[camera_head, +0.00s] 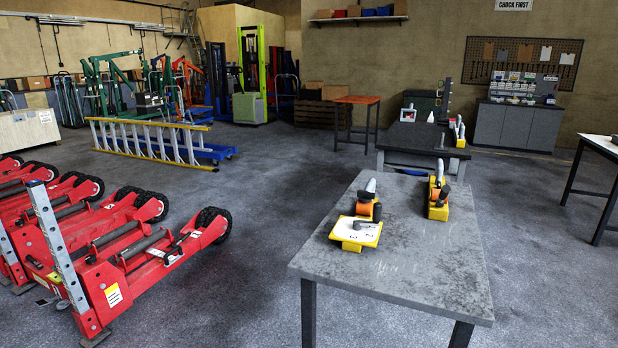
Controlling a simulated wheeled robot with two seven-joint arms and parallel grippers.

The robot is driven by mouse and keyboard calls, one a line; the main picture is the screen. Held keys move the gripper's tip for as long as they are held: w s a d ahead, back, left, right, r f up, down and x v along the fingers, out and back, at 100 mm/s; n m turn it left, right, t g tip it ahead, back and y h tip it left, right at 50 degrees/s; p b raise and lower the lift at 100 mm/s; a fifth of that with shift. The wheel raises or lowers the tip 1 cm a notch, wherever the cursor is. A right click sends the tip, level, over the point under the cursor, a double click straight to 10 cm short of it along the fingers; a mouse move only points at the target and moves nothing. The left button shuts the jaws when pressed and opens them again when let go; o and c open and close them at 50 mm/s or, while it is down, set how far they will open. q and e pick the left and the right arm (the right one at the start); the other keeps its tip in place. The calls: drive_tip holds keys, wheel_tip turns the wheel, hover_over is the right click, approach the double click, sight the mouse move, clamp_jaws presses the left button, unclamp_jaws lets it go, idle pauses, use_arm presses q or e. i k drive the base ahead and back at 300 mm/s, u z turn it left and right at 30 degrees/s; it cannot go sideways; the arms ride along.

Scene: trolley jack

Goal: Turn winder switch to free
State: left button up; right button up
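Two small yellow devices with orange drums and grey handles stand on the grey table in front of me. The left device (367,207) has a yellow base with a white top plate (352,231) bearing dark marks and a small dark knob-like part (357,225). This may be the winder switch; its setting is too small to read. The right device (438,198) is narrower, with a yellow block at its front. Neither of my grippers is in view.
The grey table (400,260) has clear room at its front and between the devices. Red wheeled jacks (125,250) stand on the floor at left. A dark bench (425,140) stands beyond the table. Floor between is open.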

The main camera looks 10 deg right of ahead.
sight(364, 196)
drive_tip(key=z, duration=0.1)
drive_tip(key=i, duration=1.35)
drive_tip(key=z, duration=0.45)
